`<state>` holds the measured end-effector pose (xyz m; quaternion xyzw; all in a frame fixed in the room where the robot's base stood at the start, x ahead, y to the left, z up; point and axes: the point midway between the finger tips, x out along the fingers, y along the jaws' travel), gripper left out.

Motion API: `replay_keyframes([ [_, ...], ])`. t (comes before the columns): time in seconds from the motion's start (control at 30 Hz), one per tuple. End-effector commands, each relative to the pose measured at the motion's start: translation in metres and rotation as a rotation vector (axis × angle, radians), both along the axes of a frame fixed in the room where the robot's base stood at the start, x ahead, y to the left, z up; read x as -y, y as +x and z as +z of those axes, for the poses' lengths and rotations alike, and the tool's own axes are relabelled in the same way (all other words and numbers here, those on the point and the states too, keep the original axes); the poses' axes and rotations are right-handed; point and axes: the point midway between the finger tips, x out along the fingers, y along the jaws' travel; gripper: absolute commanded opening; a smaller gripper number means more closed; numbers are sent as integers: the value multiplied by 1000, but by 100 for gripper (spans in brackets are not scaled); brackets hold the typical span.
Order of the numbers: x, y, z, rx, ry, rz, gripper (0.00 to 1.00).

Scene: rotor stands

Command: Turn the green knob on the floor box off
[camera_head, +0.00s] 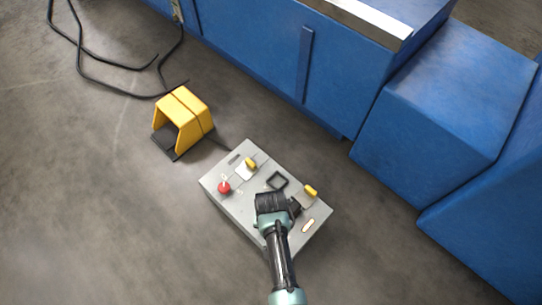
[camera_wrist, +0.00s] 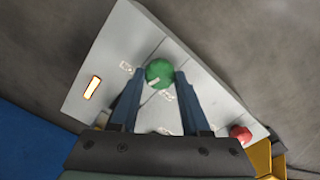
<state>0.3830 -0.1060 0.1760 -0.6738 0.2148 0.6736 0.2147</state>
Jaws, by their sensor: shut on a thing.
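The grey floor box (camera_head: 236,205) stands on the concrete floor. It fills the middle of the wrist view (camera_wrist: 118,50). The green knob (camera_wrist: 159,73) is on its top face, with a small pale mark on its lower edge. My gripper (camera_wrist: 158,80) reaches down over the box, with its two blue-grey fingers on either side of the green knob and shut on it. In the head view my gripper (camera_head: 272,203) hides the green knob. I cannot read the labels beside the knob.
The box also carries a red button (camera_head: 224,188), two yellow knobs (camera_head: 251,163) (camera_head: 311,191), a black square frame (camera_head: 278,181) and a pale lit rectangle (camera_head: 308,226). A yellow foot pedal housing (camera_head: 183,117) stands behind it. Blue cabinets (camera_head: 440,110) line the right.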

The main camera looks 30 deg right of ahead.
Motion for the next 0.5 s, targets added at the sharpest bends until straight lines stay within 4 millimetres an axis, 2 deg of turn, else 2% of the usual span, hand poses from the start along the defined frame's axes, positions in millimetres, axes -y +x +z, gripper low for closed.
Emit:
replay_keyframes([
  [0.03, 0, 0, 4, -3, 1, 44, 0],
  [0.5, -1, 0, 2, -3, 2, 490, 0],
])
